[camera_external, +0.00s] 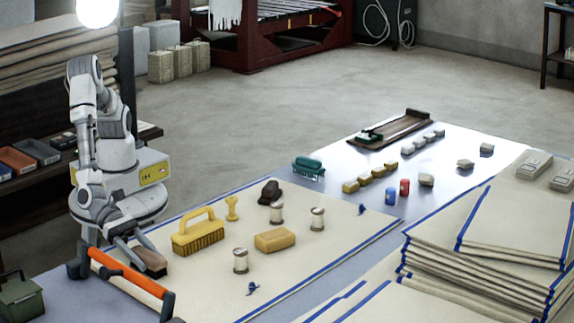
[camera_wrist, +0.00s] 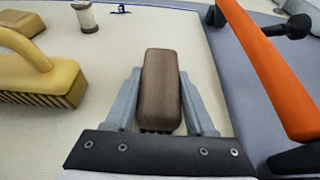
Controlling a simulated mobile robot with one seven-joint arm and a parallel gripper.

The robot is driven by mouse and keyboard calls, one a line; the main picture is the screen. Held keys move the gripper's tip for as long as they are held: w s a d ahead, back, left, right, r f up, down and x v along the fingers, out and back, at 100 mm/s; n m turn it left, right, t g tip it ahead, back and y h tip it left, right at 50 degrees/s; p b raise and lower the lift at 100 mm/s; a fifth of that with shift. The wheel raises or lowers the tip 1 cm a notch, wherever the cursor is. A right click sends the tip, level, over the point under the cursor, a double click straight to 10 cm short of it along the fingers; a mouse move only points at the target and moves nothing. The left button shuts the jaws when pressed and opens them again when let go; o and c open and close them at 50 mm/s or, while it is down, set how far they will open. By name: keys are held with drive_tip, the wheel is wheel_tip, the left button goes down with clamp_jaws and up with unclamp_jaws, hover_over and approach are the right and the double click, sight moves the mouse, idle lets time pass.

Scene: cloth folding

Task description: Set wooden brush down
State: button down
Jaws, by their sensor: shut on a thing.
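The wooden brush (camera_wrist: 161,82) has a dark brown block back with dark bristles partly showing below it. My gripper (camera_wrist: 160,100) is shut on it, one grey finger along each long side, in the wrist view. In the external view the brush (camera_external: 151,262) is at the lower left, over the cream cloth (camera_external: 215,285) near its left edge, with my gripper (camera_external: 140,255) above it. The brush is low, at or close to the cloth; I cannot tell whether its bristles touch it.
An orange-handled tool (camera_external: 125,270) lies close beside my gripper. A yellow-handled brush (camera_external: 198,234) is on the other side. Spools, including one (camera_external: 240,261), a tan block (camera_external: 275,240) and a dark brown object (camera_external: 270,192) stand on the cloth. Bare cloth lies in front of the brush.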

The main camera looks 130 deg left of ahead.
drive_tip(key=shift+f, duration=0.15)
drive_tip(key=shift+c, duration=1.2)
unclamp_jaws()
drive_tip(key=shift+r, duration=0.2)
drive_tip(key=p+v, duration=0.2)
drive_tip(key=v, duration=1)
drive_tip(key=shift+p, duration=0.35)
